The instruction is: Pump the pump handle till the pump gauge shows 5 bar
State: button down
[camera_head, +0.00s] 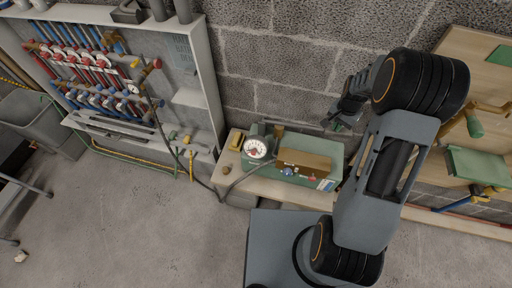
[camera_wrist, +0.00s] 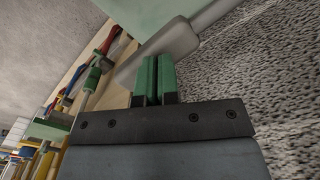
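The pump is a green box (camera_head: 331,157) with a brown block on its front, on a low bench in the head view. Its round white gauge (camera_head: 255,149) faces me at the box's left end; its reading is too small to tell. A thin grey bar along the pump's top back, probably the pump handle (camera_head: 292,123), reaches right towards my gripper (camera_head: 341,123). In the wrist view, my gripper's green fingertips (camera_wrist: 155,76) are close together, with only a narrow dark gap. A thick grey bar (camera_wrist: 178,42) passes behind the fingertips; I cannot tell whether they touch it.
A block wall (camera_head: 290,60) rises close behind the pump. At right is a wooden board (camera_head: 480,50) and a green box (camera_head: 478,165).

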jog(key=shift+f+b, duration=1.05)
jog(key=shift+f, duration=0.65)
notch_tip(320, 180, up, 12)
jog(key=p, duration=0.8)
jog(key=shift+f, duration=0.25)
jog(key=shift+f, duration=0.15)
jog(key=shift+f+b, duration=2.55)
jog(key=shift+f, duration=1.15)
jog(key=shift+a+f, duration=0.1)
jog(key=shift+f, duration=0.05)
jog(key=shift+f+b, duration=1.45)
jog(key=shift+f, duration=0.4)
notch_tip(320, 180, up, 12)
jog(key=p, duration=0.8)
jog(key=shift+f, duration=0.15)
